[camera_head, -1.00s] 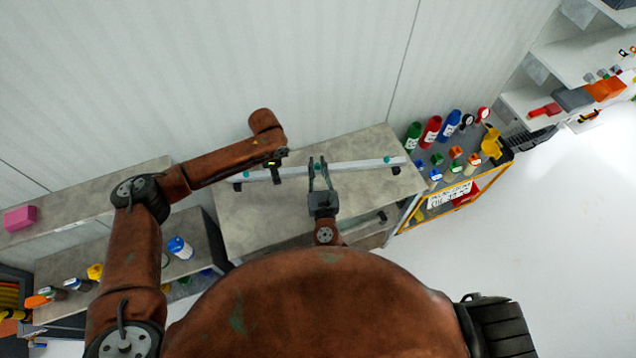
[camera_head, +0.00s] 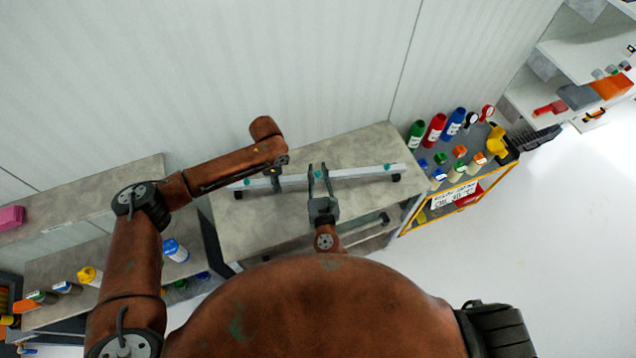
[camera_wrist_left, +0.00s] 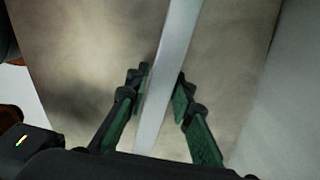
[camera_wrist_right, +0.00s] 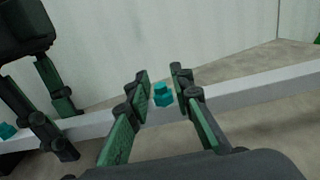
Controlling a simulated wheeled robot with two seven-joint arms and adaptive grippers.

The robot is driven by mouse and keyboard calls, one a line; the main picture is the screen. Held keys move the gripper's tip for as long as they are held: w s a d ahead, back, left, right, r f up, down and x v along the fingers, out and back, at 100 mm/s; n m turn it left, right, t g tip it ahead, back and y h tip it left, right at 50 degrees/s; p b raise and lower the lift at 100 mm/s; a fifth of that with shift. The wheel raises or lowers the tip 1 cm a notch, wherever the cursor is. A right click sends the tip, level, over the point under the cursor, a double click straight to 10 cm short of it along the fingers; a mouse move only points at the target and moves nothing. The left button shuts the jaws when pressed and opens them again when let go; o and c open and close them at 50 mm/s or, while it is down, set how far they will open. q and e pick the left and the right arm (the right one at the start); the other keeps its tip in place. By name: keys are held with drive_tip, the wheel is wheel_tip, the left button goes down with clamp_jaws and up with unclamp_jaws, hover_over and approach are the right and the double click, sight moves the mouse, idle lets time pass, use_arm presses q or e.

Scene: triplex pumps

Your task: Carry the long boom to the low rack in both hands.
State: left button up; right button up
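The long boom (camera_head: 355,172) is a pale straight bar with teal knobs and black feet. It lies across a grey-topped bench. My left gripper (camera_head: 276,181) is over its left part. In the left wrist view the open fingers (camera_wrist_left: 163,90) stand on either side of the bar (camera_wrist_left: 168,75), with gaps. My right gripper (camera_head: 319,172) is near the boom's middle. In the right wrist view its open fingers (camera_wrist_right: 161,82) flank a teal knob (camera_wrist_right: 163,95) on the bar, apart from it. I cannot tell which furniture is the low rack.
The bench top (camera_head: 350,150) is otherwise clear, with a pale wall behind. A cart (camera_head: 450,190) with bottles and small blocks stands right. A lower shelf unit (camera_head: 80,255) with bottles and a pink box (camera_head: 11,217) is left. Open floor (camera_head: 520,240) lies right.

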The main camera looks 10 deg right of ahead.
use_arm(q)
drive_tip(key=shift+o, duration=1.4)
drive_tip(key=shift+r, duration=0.15)
use_arm(e)
drive_tip(key=shift+o, duration=1.4)
drive_tip(key=shift+s, duration=0.1)
drive_tip(key=s, duration=1.2)
drive_tip(key=shift+r, duration=0.2)
use_arm(q)
wheel_tip(320, 180, up, 12)
drive_tip(key=shift+w, duration=0.25)
